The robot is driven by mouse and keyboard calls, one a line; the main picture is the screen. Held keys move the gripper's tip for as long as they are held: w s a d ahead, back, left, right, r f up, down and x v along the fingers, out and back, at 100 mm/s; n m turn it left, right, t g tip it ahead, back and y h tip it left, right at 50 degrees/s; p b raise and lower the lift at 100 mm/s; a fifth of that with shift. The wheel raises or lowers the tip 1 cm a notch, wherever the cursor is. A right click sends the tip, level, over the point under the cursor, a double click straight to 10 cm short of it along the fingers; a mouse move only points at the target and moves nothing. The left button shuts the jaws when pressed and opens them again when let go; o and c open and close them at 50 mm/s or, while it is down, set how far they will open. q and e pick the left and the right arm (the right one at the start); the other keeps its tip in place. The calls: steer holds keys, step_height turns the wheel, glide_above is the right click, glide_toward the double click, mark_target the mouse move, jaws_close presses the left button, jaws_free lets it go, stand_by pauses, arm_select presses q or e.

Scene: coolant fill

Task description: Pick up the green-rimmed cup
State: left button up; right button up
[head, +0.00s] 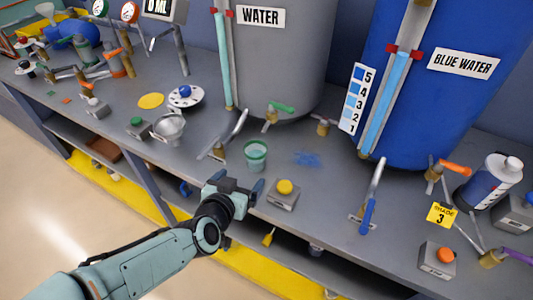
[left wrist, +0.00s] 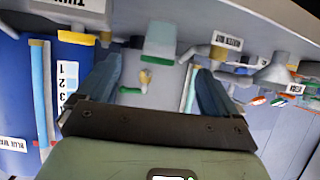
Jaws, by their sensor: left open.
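The green-rimmed cup (head: 255,155) stands upright on the grey bench, below the green-handled tap of the grey WATER tank. It is clear with a green rim. My left gripper (head: 236,183) is open and empty, just in front of the cup on the near side of the bench, its fingers pointing towards it. In the left wrist view, which looks upside down, the cup (left wrist: 160,40) shows beyond and between the two spread fingers (left wrist: 157,68), apart from them. My right gripper is in neither view.
A yellow-button box (head: 285,193) stands close right of my left gripper. A lever valve (head: 231,137) is left of the cup, and a blue-handled lever (head: 368,212) is farther right. The WATER tank (head: 275,65) and BLUE WATER tank (head: 435,100) rise behind. A metal funnel (head: 170,128) is left.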

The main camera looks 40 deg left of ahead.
mark_target(252, 164)
arm_select(q)
steer(key=x, duration=0.2)
steer(key=shift+w+f, duration=0.25)
steer(key=b+x, duration=0.1)
steer(key=x, duration=0.3)
steer(key=b+x, duration=0.1)
steer(key=x, duration=0.5)
steer(key=shift+a+r+b, duration=0.15)
steer(key=shift+r+b, duration=0.05)
steer(key=shift+b, duration=0.1)
steer(key=c, duration=1.1)
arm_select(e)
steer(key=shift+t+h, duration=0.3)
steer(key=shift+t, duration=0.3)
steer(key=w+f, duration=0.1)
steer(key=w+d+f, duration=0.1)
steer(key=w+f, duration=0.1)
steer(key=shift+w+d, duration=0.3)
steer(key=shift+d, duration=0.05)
